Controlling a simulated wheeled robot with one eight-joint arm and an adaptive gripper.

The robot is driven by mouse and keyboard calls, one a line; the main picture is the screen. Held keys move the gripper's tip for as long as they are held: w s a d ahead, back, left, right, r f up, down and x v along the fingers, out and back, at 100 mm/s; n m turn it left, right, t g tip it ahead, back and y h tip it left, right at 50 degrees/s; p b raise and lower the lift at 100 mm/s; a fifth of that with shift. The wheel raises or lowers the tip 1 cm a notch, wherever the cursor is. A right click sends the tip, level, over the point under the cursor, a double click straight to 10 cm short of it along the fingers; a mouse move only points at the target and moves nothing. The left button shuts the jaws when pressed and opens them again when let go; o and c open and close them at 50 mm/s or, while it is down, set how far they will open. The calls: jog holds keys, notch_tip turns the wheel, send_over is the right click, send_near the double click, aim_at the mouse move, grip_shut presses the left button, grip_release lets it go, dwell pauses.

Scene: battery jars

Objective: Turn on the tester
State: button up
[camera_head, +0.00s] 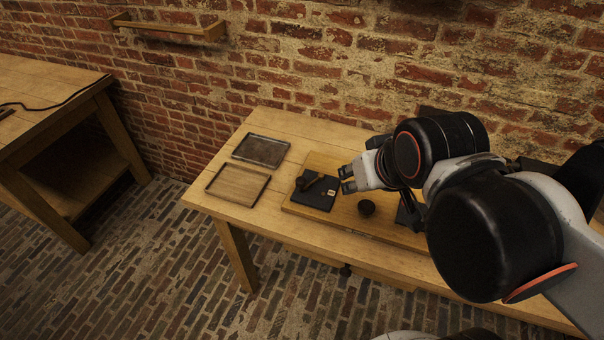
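A flat black box (316,201), which looks like the tester, lies on the left end of a wooden board on the table. A dark knob- or lever-like part (306,184) sticks up at its upper left, and a small pale patch shows on its right side. Details are too small to read. My gripper (343,180) is just right of the box, pointing left toward it. Its two fingertips are apart with nothing visible between them. I cannot tell whether it touches the box.
A small dark round jar (366,208) stands on the board (340,219) below my gripper. Another dark object (405,216) is partly hidden by my arm. A dark tray (261,150) and a wood-coloured tray (238,186) lie at the table's left end. A brick wall stands behind.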

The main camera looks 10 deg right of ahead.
jog(key=shift+n+g, duration=0.3)
jog(key=shift+n, duration=0.2)
jog(key=w, duration=0.1)
jog(key=w+a+r+p, duration=0.1)
jog(key=w, duration=0.2)
jog(key=shift+w+a+r+p, duration=0.2)
jog(key=shift+w+r+p, duration=0.1)
jog(key=shift+w, duration=0.05)
grip_shut()
jog(key=w+a+f+n+g+y+p, duration=0.1)
jog(key=w+a+f+n+p, duration=0.1)
jog(key=w, duration=0.6)
jog(key=w+a+f+n+g+y+p, duration=0.1)
jog(key=w+a+f+n+g+p, duration=0.1)
jog(key=w+a+f, duration=0.3)
jog(key=shift+w+a+f+n+p, duration=0.3)
jog(key=shift+w+f+p, duration=0.6)
jog(key=shift+w, duration=1.25)
jog(key=shift+f, duration=0.1)
